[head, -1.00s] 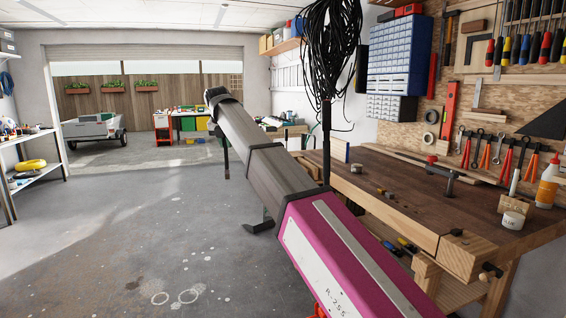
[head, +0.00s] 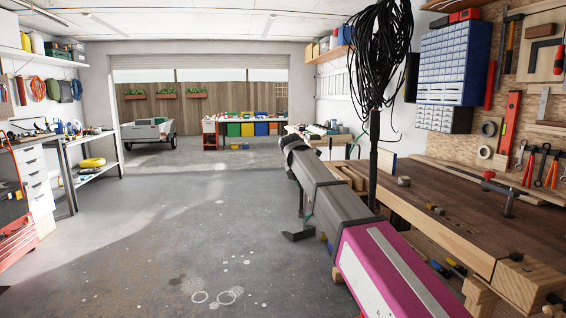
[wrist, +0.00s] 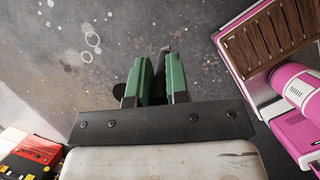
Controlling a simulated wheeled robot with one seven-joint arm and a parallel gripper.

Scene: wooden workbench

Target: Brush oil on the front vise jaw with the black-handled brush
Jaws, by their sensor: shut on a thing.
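My gripper (wrist: 161,82) shows in the wrist view with green fingers over the bare floor. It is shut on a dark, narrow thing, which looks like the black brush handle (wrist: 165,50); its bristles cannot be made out. A round dark shape shows beside the left finger. In the head view my arm reaches away left of the bench, and the gripper is mostly hidden behind it.
The workbench (head: 450,209) runs along the right, with a clamp (head: 503,192) and small blocks on top. A red tool cabinet (head: 17,240) and a shelf (head: 90,170) stand at the left. The floor (head: 190,230) in the middle is clear.

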